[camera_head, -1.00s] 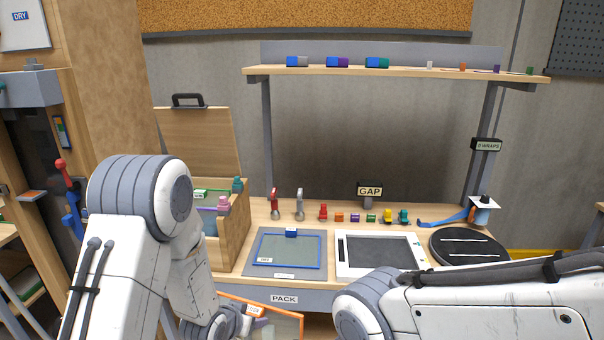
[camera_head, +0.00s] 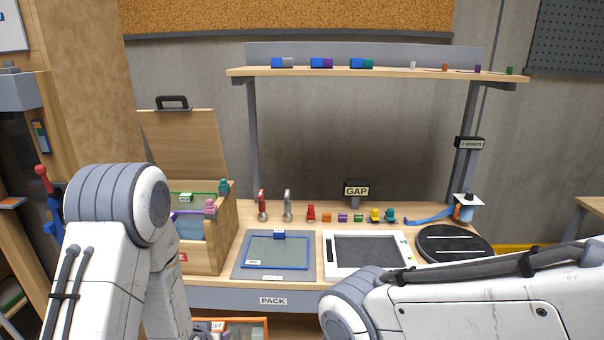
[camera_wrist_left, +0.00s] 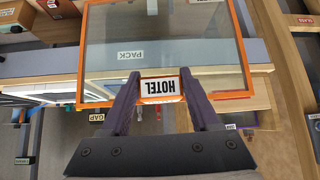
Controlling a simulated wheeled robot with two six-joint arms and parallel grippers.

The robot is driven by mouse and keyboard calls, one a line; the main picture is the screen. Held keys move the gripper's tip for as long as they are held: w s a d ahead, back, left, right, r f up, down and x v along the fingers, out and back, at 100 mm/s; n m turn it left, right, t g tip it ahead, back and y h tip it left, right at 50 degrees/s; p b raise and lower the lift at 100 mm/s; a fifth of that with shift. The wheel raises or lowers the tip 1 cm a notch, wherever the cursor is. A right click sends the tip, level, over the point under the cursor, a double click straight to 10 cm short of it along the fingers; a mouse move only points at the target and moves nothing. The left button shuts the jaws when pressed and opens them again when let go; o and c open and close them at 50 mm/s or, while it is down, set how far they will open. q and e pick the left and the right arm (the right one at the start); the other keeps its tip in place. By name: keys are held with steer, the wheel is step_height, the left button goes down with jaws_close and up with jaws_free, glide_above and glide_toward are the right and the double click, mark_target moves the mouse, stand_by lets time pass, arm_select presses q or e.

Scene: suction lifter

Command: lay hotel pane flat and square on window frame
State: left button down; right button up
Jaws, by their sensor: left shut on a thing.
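The hotel pane (camera_wrist_left: 215,50) is a clear sheet with an orange rim and a HOTEL tag. My left gripper (camera_wrist_left: 160,86) is shut on its tagged edge. In the head view only a strip of its orange rim (camera_head: 250,321) shows at the bottom, below the bench front; my left gripper is hidden there. A white frame with a dark middle (camera_head: 330,258), seemingly the window frame, lies flat on the bench, right of centre, with the pane apart from it. My right arm crosses the lower right; its gripper is out of view.
A blue-rimmed pane (camera_head: 277,252) lies on a grey panel (camera_head: 243,272) left of the white frame. A black round disc (camera_head: 455,243) is to its right. Small coloured items and a GAP sign (camera_head: 356,191) stand behind. An open wooden box (camera_head: 212,250) stands left.

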arm_select(q)
steer(key=shift+w+r, duration=0.1)
steer(key=shift+r, duration=0.1)
stand_by(0.5)
steer(key=shift+r, duration=4.9)
step_height(320, 180, down, 10)
steer(key=shift+f, duration=0.1)
